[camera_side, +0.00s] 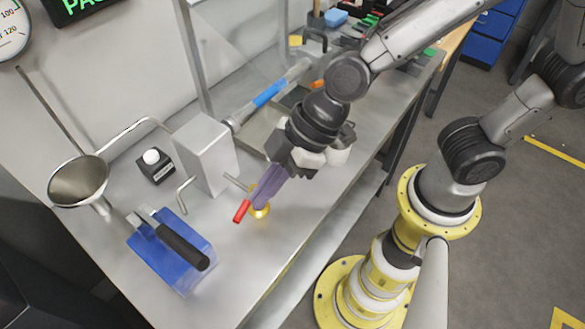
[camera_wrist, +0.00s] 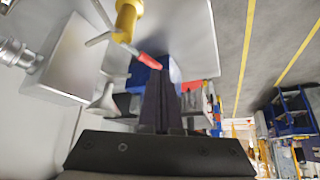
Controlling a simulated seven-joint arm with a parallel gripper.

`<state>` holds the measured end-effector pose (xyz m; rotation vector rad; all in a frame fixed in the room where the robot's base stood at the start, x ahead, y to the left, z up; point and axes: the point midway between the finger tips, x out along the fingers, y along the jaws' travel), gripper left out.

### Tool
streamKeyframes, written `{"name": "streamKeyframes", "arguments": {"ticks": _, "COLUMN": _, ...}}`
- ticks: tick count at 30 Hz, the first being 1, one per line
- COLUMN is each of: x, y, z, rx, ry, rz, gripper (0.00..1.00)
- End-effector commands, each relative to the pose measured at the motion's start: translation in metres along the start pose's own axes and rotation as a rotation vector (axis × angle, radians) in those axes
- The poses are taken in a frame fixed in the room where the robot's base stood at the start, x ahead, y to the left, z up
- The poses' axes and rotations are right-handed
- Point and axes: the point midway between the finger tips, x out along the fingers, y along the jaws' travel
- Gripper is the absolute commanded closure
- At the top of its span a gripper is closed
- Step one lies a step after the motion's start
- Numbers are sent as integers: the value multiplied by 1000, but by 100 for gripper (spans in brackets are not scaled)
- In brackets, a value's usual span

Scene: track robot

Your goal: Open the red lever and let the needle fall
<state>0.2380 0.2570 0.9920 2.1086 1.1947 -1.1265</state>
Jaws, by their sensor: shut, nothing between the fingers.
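The red lever (camera_side: 242,212) sticks out at the front of a small yellow fitting (camera_side: 259,211) beside the grey box. In the wrist view the red lever (camera_wrist: 149,61) also shows, angled down from the yellow fitting (camera_wrist: 127,18). My gripper (camera_side: 256,199) is shut and empty, its long dark fingers pointing down at the lever. In the wrist view its fingertips (camera_wrist: 158,72) overlap the lever's end; I cannot tell whether they touch. A round gauge (camera_side: 12,30) is cut off at the top left, and I see no needle on it.
A grey box (camera_side: 206,155) stands left of my gripper, with a thin bent rod (camera_side: 184,193) nearby. A funnel (camera_side: 78,182), a black block with a white knob (camera_side: 155,166) and a blue block (camera_side: 165,262) with a black handle stand further left. The bench's front right is clear.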

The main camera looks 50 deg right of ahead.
Motion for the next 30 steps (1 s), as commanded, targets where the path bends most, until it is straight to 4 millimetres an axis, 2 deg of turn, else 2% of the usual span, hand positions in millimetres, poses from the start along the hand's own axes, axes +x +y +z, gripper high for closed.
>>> {"name": "streamKeyframes", "arguments": {"ticks": 15, "x": -85, "y": -36, "z": -13, "rx": -4, "ry": 4, "rz": -1, "gripper": 100}}
{"name": "streamKeyframes", "arguments": {"ticks": 21, "x": -99, "y": -42, "z": -14, "rx": -2, "ry": 1, "rz": -1, "gripper": 100}}
{"name": "streamKeyframes", "arguments": {"ticks": 30, "x": -101, "y": -43, "z": -14, "rx": 1, "ry": -1, "rz": 0, "gripper": 100}}
